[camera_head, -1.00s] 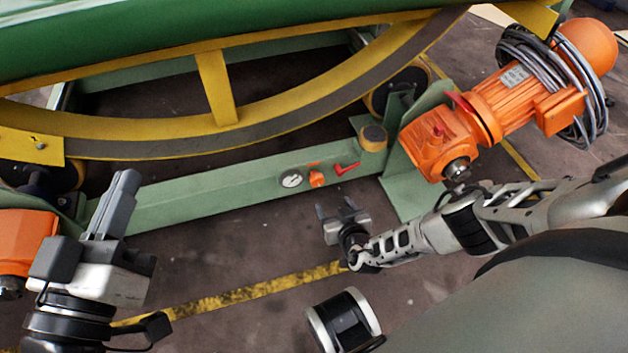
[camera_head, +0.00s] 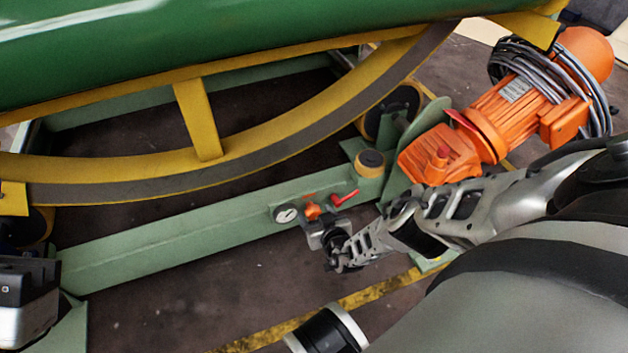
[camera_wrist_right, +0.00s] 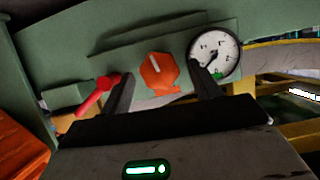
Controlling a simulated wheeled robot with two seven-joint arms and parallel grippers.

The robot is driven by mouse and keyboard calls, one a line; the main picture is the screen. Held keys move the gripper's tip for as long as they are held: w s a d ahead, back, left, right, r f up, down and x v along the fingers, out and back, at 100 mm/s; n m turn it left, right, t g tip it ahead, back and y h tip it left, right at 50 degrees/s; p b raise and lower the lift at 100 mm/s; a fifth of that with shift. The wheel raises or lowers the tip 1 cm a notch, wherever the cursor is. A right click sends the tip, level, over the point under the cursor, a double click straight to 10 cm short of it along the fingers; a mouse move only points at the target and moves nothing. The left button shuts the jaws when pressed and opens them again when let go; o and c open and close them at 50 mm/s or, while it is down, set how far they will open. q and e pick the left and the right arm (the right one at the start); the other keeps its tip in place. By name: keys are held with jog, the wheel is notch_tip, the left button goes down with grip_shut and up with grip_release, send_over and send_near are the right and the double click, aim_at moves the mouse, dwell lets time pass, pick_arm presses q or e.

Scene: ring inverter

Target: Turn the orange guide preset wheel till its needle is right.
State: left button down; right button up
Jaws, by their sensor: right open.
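The orange guide preset wheel (camera_head: 312,211) sits on the green beam; it also shows in the right wrist view (camera_wrist_right: 159,73) with a pale mark on its face. The round white gauge (camera_head: 286,214) is beside it, and in the right wrist view the gauge (camera_wrist_right: 215,53) shows a dark needle pointing toward its lower left. My right gripper (camera_head: 318,222) is open in front of the wheel; in the right wrist view its fingers (camera_wrist_right: 162,88) stand on either side of the wheel, apart from it. Part of my left arm (camera_head: 27,295) shows at the left edge; its fingers are out of frame.
A red lever (camera_head: 344,198) is right of the wheel; in the right wrist view it (camera_wrist_right: 97,95) is close to the left finger. An orange motor (camera_head: 490,115) with coiled cable stands at right. The yellow-rimmed ring (camera_head: 215,160) curves above the beam.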

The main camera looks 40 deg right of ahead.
jog(key=c, duration=1)
jog(key=shift+o, duration=0.2)
jog(key=shift+a+n+h, duration=0.2)
jog(key=shift+n+h, duration=0.4)
jog(key=shift+n, duration=0.1)
jog(key=shift+a+f+n+h, duration=0.1)
jog(key=shift+n+h, duration=0.6)
jog(key=shift+n, duration=0.5)
jog(key=o, duration=1)
jog(key=shift+c, duration=0.2)
